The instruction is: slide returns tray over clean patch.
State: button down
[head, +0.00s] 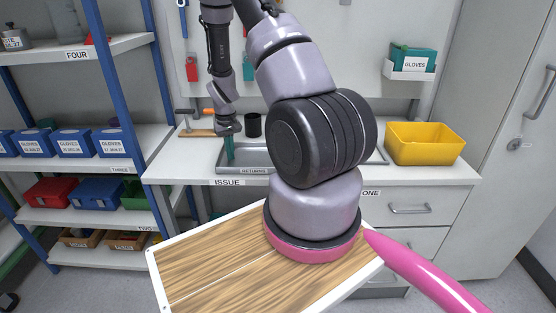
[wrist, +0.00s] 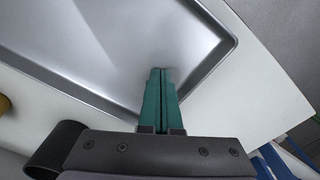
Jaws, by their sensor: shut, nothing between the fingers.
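The returns tray (head: 232,169) is a shallow grey metal tray with a raised rim and a "RETURNS" label, lying on the white counter. My arm hides much of it in the head view. In the wrist view the tray (wrist: 110,50) fills the upper part, with one corner at the right. My gripper (head: 229,157) has green fingers pointing down at the tray's left end. In the wrist view my gripper (wrist: 160,70) is shut and empty, its tips over the tray just inside the rim. Contact with the tray cannot be told. No distinct clean patch can be made out.
A yellow bin (head: 424,143) stands on the counter's right end. A blue-framed shelf (head: 90,120) stands left. Bare white counter (head: 180,172) shows left of the tray.

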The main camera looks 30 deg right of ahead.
aim_at(182, 161)
jog(key=shift+w+a+f, duration=0.15)
jog(key=shift+w+a, duration=1.55)
jog(key=shift+a, duration=1.1)
jog(key=shift+w+a+f, duration=0.15)
jog(key=shift+w+a, duration=1.6)
jog(key=shift+a, duration=1.1)
jog(key=shift+w+a+f, duration=0.15)
jog(key=shift+w+a, duration=1.55)
jog(key=shift+a, duration=1.1)
jog(key=shift+s+d, duration=0.15)
jog(key=shift+s+d+f, duration=0.1)
jog(key=shift+s+d, duration=0.15)
jog(key=shift+d, duration=0.2)
jog(key=shift+d+r, duration=0.2)
notch_tip(182, 161, up, 9)
jog(key=shift+w, duration=0.25)
